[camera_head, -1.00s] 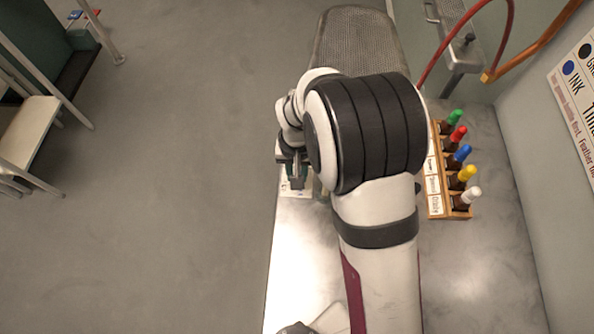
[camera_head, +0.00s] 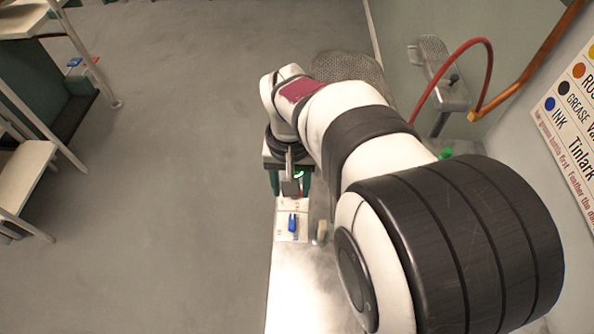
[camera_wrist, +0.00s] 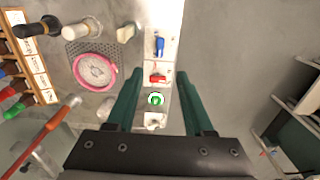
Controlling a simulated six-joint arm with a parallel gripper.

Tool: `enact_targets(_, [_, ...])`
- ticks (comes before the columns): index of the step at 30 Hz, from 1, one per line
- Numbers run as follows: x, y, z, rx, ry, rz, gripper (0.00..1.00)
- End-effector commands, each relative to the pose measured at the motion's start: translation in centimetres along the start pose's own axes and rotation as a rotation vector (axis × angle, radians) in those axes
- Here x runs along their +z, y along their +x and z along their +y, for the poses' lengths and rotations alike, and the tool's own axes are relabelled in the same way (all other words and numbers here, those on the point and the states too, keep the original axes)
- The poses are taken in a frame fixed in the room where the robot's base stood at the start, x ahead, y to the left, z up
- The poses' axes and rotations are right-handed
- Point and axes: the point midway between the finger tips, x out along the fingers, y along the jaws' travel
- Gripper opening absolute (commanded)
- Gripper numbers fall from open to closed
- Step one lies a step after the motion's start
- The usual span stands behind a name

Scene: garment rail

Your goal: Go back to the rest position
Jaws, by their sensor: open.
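My gripper (camera_head: 290,186) hangs over the front-left edge of the bench in the head view, below my white and black arm. In the wrist view its two green fingers (camera_wrist: 160,76) stand apart with nothing held between them. Beneath them lies a white strip (camera_wrist: 150,62) with a blue item (camera_wrist: 159,45), a red item (camera_wrist: 157,79), a green ring-like item (camera_wrist: 156,99) and a white item (camera_wrist: 155,120). The blue item on the strip also shows in the head view (camera_head: 292,223). My arm hides much of the bench there.
In the wrist view a pink ring (camera_wrist: 95,71) lies on a grey mesh mat, near several brush-like tools. A wooden rack (camera_wrist: 40,75) of bottles stands left. A red hose (camera_head: 450,62) and wall sign (camera_head: 572,112) are at right; open floor (camera_head: 150,220) lies left.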

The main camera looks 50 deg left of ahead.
Motion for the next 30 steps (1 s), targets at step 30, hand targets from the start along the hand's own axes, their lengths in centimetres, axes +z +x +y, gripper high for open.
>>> enact_targets(30, [19.8, -7.6, 20.4, -0.118, 0.929, -0.009, 0.53])
